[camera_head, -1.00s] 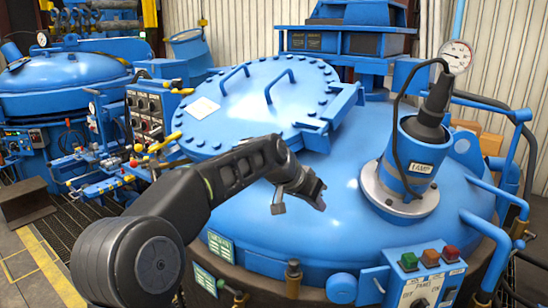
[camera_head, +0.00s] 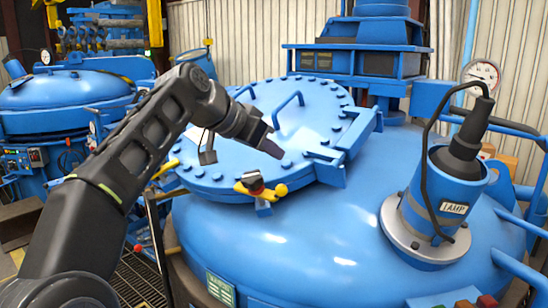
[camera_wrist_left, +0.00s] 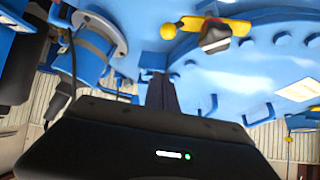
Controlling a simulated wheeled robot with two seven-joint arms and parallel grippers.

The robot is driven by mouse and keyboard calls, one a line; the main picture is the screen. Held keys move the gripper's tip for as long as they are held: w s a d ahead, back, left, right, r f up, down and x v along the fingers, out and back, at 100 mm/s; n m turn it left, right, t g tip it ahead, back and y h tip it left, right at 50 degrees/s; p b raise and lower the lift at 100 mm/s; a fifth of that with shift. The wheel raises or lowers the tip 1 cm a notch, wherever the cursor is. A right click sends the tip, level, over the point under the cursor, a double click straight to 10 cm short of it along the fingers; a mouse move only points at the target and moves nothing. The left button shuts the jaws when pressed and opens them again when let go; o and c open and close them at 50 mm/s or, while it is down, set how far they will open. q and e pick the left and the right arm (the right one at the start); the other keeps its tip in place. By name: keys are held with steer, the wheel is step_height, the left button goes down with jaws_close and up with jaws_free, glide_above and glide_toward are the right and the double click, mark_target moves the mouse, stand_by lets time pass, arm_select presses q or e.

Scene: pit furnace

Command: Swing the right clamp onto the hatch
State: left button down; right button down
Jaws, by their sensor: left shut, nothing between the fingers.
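The hatch (camera_head: 225,160) is a round blue bolted lid with two bar handles, lying closed on the blue furnace. A clamp (camera_head: 262,187) with yellow ends, a red part and a dark middle sits at its front rim; I cannot tell whether it presses on the lid. This clamp also shows at the top of the left wrist view (camera_wrist_left: 212,32). Another yellow clamp (camera_head: 165,170) is at the left rim, partly behind my arm. My left gripper (camera_head: 270,148) is shut and empty, above the hatch and apart from the right clamp. My right gripper is out of view.
A lamp (camera_head: 455,175) on a flanged mount stands to the right on the furnace dome. The hinge block (camera_head: 345,150) is at the hatch's right side. A pressure gauge (camera_head: 482,74) is behind the lamp. The dome in front of the hatch is clear.

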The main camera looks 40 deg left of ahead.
arm_select(q)
steer(key=w+f, duration=0.1)
steer(key=f, duration=0.1)
steer(key=w+f, duration=0.1)
steer(key=f, duration=0.1)
steer(key=w+f+p, duration=0.1)
steer(key=w+f, duration=0.1)
steer(key=f, duration=0.1)
steer(key=shift+f, duration=0.3)
steer(key=shift+s+d, duration=0.1)
steer(key=shift+s, duration=0.05)
